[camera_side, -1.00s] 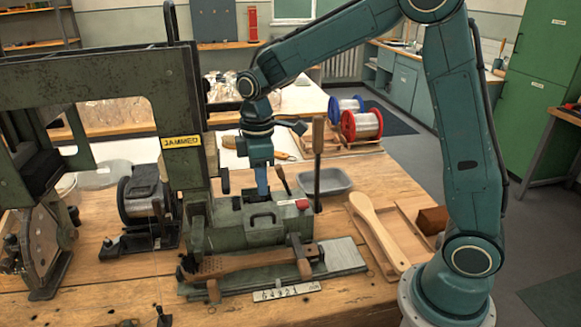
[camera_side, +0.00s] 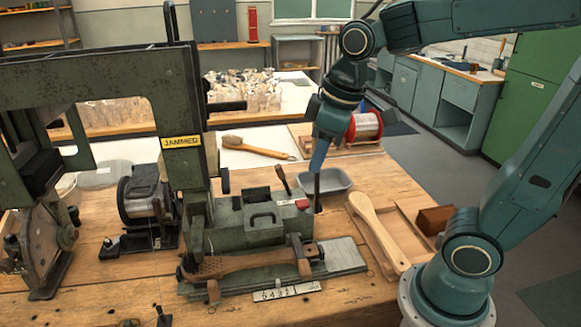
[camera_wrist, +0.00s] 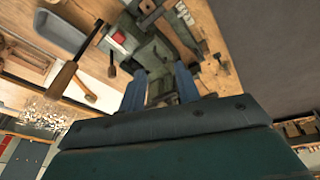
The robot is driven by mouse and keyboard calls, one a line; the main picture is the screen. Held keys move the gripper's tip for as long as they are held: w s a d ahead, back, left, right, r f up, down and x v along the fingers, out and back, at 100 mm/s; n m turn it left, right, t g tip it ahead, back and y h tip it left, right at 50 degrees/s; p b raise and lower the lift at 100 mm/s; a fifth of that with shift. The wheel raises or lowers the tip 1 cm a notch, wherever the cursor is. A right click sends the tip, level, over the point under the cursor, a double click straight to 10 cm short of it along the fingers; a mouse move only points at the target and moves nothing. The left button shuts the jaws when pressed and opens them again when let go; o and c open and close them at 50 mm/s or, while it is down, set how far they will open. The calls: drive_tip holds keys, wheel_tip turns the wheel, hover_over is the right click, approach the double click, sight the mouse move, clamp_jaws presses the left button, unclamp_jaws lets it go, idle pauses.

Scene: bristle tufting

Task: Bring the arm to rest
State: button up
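In the side view my gripper (camera_side: 316,170) hangs above the right end of the green tufting machine (camera_side: 228,228), pointing down. It overlaps the machine's upright lever (camera_side: 317,192) and hides the wooden handle; touching cannot be told from here. In the wrist view my gripper (camera_wrist: 160,90) shows two blue fingers apart, with nothing held between them. The lever's wooden handle (camera_wrist: 64,78) shows left of the fingers there. A wooden brush body (camera_side: 235,264) lies clamped at the machine's front. The tall press frame carries a yellow JAMMED label (camera_side: 181,142).
A grey tray (camera_side: 336,180) sits behind the machine. A pale paddle brush (camera_side: 378,228) lies in a wooden tray at right, beside a brown block (camera_side: 434,219). A red wire spool (camera_side: 366,124) and a long-handled brush (camera_side: 255,147) are farther back. The front bench edge is mostly clear.

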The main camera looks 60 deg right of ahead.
drive_tip(key=s+m+t, duration=0.2)
drive_tip(key=s+m, duration=0.1)
drive_tip(key=s, duration=0.7)
drive_tip(key=shift+d+m, duration=0.2)
drive_tip(key=shift+m, duration=0.2)
